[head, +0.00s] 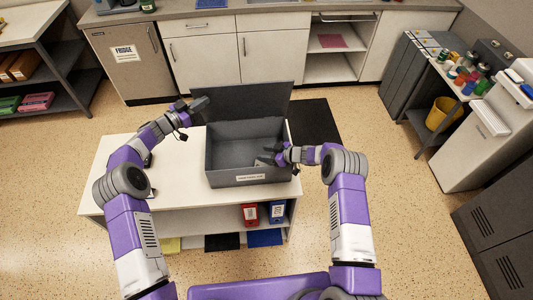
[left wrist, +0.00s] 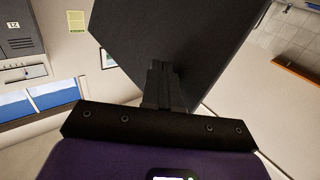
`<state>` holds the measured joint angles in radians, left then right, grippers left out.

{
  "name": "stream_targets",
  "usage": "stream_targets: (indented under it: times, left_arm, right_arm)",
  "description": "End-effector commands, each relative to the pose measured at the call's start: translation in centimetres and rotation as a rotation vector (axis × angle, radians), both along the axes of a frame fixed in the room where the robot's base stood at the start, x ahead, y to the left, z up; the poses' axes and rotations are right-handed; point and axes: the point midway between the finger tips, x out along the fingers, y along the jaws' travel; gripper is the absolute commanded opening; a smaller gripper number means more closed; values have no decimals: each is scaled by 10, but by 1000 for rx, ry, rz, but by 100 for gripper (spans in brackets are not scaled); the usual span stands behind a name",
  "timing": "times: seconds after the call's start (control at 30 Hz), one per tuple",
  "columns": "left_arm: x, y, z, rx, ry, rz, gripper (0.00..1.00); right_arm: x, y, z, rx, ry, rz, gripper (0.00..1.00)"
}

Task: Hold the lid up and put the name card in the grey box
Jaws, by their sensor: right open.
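The grey box (head: 217,172) stands on the white-topped cabinet with a pale label on its front. Its lid (head: 250,100) is raised at the back, and it fills much of the left wrist view as a dark panel (left wrist: 190,35). My left gripper (head: 201,104) is at the lid's left side; in the left wrist view its fingers (left wrist: 163,70) look together, overlapping the lid. My right gripper (head: 271,159) is open, at the right part of the box. A small pale patch (head: 261,163) beside its fingers may be the name card; it is too small to be sure.
Red (head: 250,213) and blue (head: 277,211) binders stand on the shelf below. A side table with bottles (head: 466,82) is at the right.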

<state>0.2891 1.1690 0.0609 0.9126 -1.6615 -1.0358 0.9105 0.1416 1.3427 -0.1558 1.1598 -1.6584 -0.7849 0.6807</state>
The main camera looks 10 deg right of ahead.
Motion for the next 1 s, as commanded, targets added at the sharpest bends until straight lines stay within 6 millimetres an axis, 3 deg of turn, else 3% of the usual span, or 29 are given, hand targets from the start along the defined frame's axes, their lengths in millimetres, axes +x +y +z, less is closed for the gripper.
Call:
stream_targets:
  times: [0.37,1.0]
  left_arm:
    - [0,0,0,0,0,0,0]
    - [0,0,0,0,0,0,0]
  right_arm:
    - [0,0,4,-1,-1,0,46]
    - [0,0,55,-1,-1,1,46]
